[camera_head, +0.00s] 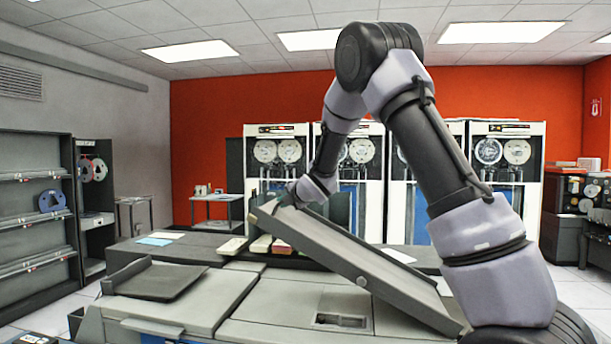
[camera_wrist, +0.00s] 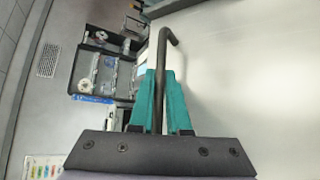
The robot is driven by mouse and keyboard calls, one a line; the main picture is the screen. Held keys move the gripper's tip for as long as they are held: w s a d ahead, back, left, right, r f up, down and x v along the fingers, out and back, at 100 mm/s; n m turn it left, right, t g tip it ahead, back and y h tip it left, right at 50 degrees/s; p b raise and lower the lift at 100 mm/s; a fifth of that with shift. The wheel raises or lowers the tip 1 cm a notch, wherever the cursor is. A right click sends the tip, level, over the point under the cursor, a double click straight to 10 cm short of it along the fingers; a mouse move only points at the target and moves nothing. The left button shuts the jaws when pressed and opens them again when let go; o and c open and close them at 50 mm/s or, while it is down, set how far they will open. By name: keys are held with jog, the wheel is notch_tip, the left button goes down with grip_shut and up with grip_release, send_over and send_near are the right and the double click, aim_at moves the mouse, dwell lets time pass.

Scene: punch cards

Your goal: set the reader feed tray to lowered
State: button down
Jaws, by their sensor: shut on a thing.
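The feed tray (camera_head: 355,262) is a long dark grey tray on the reader, tilted, with its left end raised high and its right end low by the machine top. My gripper (camera_head: 284,198) is at the raised left end, small and partly hidden by my own wrist. In the wrist view, the teal fingers of my gripper (camera_wrist: 160,85) are shut on a dark rod-like handle (camera_wrist: 163,48) with a bent end. A broad pale grey surface beside it on the right may be the tray; I cannot tell.
The reader's grey top (camera_head: 265,300) lies below the raised tray. A second dark tray (camera_head: 155,281) sits on its left part. Card stacks (camera_head: 262,244) stand on the surface behind. Tape cabinets (camera_head: 505,160) line the red wall, and shelves (camera_head: 35,200) stand at left.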

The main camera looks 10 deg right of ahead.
jog(key=w+a+f+n+h, duration=0.1)
jog(key=a+f, duration=0.1)
jog(key=f, duration=0.7)
jog(key=w+a+f+g+h, duration=0.1)
jog(key=a+f, duration=0.2)
jog(key=f, duration=0.6)
jog(key=a+f+n+g+h, duration=0.1)
jog(key=a+f, duration=0.2)
jog(key=f, duration=0.7)
jog(key=shift+w+a+f+n, duration=0.1)
jog(key=shift+w+a+n, duration=0.2)
jog(key=shift+w, duration=0.1)
jog(key=shift+s+f+h, duration=0.15)
jog(key=shift+f+h, duration=0.15)
jog(key=shift+f, duration=0.45)
jog(key=shift+d+f, duration=0.1)
jog(key=c, duration=1.2)
grip_release()
jog(key=shift+s, duration=0.1)
jog(key=shift+o, duration=0.2)
jog(key=r+v, duration=0.1)
jog(key=v, duration=1)
jog(key=shift+w, duration=0.4)
